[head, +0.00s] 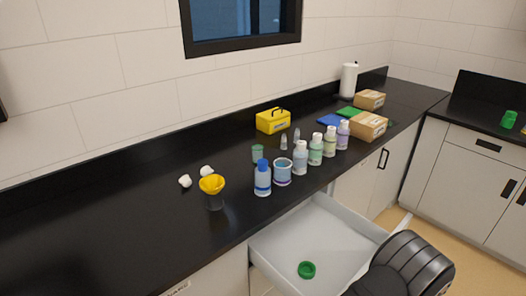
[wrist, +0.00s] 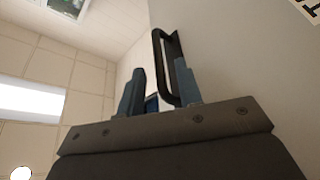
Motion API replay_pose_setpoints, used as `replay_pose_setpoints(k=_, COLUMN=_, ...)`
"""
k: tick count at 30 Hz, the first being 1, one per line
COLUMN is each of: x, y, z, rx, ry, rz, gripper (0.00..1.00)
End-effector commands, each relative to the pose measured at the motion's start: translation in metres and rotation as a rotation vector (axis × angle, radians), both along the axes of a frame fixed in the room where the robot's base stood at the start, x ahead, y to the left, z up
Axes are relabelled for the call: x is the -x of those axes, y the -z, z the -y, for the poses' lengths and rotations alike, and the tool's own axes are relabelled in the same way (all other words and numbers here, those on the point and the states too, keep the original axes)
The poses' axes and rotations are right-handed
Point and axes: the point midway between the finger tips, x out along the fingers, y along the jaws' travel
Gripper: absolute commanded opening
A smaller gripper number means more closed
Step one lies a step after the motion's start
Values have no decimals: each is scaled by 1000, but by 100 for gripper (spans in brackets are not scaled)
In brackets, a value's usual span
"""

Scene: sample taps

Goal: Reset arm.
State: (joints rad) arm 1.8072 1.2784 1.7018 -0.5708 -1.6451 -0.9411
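My gripper (wrist: 160,85) shows in the wrist view with its two fingers apart, and nothing is clamped between them. A black bar handle (wrist: 160,50) on a pale flat panel (wrist: 225,45) stands just beyond the fingers, close to the right one; I cannot tell whether they touch. In the head view my dark arm is at the lower right, in front of the open drawer (head: 315,238), and hides part of its front. My fingertips are hidden there. A green ring-shaped thing (head: 306,269) lies in the drawer.
On the black counter (head: 110,225) stand a yellow funnel (head: 212,184) over a dark cup, a blue-capped bottle (head: 262,178), a beaker (head: 283,172) and several white-capped bottles. Behind are a yellow toolbox (head: 273,120) and cardboard boxes (head: 369,126). The counter's left is clear.

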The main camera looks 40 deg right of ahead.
Motion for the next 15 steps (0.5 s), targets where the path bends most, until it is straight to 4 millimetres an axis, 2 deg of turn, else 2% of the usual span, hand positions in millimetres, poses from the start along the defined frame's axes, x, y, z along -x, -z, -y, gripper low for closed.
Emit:
replay_pose_setpoints(k=6, x=-10, y=-6, z=27, rx=1, ry=-1, rz=-1, gripper=33)
replay_pose_setpoints(k=15, x=-13, y=-8, z=35, rx=0, ry=1, rz=1, gripper=33)
